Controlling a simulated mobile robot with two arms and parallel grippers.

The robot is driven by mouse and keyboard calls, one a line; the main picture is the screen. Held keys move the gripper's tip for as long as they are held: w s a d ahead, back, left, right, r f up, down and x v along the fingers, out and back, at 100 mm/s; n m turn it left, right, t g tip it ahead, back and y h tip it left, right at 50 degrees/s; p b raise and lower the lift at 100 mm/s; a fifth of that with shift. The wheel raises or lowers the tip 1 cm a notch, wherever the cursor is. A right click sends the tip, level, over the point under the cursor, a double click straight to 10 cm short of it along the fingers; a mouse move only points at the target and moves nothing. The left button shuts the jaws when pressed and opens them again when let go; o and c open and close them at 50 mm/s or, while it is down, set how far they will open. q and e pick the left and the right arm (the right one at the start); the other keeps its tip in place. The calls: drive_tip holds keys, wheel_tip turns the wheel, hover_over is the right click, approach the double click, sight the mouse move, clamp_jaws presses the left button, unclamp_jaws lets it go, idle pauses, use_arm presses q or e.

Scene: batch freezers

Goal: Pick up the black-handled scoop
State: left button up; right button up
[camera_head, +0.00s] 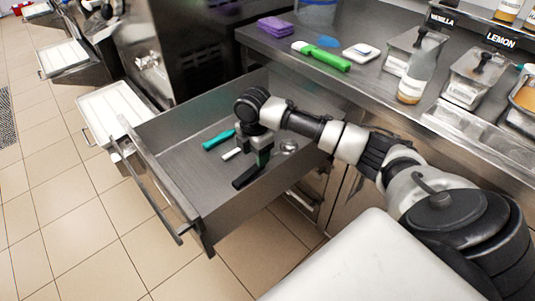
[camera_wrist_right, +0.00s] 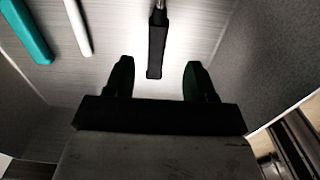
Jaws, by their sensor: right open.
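The black-handled scoop (camera_head: 246,177) lies in the open drawer. Its black handle (camera_wrist_right: 157,48) shows in the wrist view, with a thin metal shaft at the top edge; its far end is out of that view. In the head view my arm and gripper hide part of it. My right gripper (camera_head: 261,157) is inside the drawer, pointing down over the tools. In the wrist view its two fingers (camera_wrist_right: 158,78) are apart and empty, and the handle's end lies between and just ahead of the fingertips. My left gripper is not in view.
A teal handle (camera_head: 218,140) and a white handle (camera_head: 231,154) lie beside it in the drawer (camera_head: 205,187). The drawer walls stand close around my gripper. On the counter are a green-handled tool (camera_head: 328,60), purple cloths (camera_head: 274,26) and a bottle (camera_head: 412,84).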

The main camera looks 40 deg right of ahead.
wheel_tip(320, 180, down, 2)
drive_tip(key=shift+w+f, duration=0.1)
drive_tip(key=shift+f, duration=0.15)
drive_tip(key=f, duration=0.1)
drive_tip(key=f+b, duration=0.1)
drive_tip(key=f, duration=0.1)
drive_tip(key=shift+w+d+f, duration=0.1)
drive_tip(key=shift+d+f, duration=0.15)
drive_tip(key=shift+f+b, duration=0.3)
drive_tip(key=shift+f, duration=0.2)
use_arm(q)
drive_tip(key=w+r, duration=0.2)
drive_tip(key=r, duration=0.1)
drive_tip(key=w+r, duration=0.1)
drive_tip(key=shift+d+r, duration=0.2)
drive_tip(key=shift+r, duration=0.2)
use_arm(e)
drive_tip(key=c, duration=1)
